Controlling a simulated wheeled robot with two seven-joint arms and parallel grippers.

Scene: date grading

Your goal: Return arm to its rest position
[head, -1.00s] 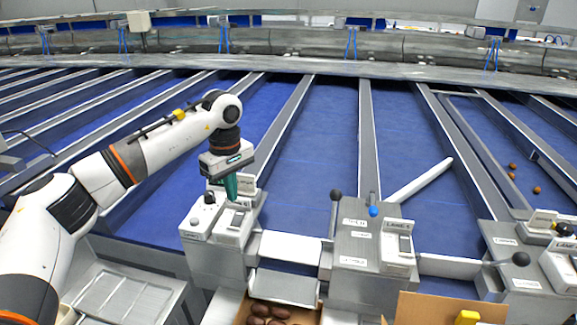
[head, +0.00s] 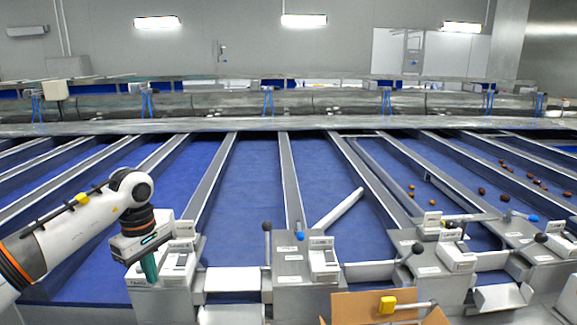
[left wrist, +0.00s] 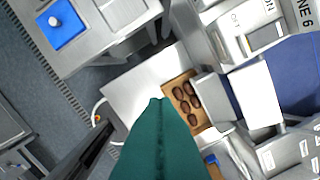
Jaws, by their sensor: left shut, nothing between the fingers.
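My left arm comes in from the left in the head view. Its gripper (head: 149,268) points down with green fingers, in front of a grey lane control box (head: 158,300) and to the left of its switch. The fingers are shut and empty. In the left wrist view the green fingers (left wrist: 158,105) show together at the bottom middle, above a metal surface (left wrist: 135,85). My right gripper is not in view.
An open cardboard box (head: 350,306) stands at the front, right of centre. A box of dark dates (left wrist: 175,82) shows in the left wrist view. Control boxes with levers (head: 300,262) line the front of the blue lanes (head: 245,190). Several dates lie on the right lanes.

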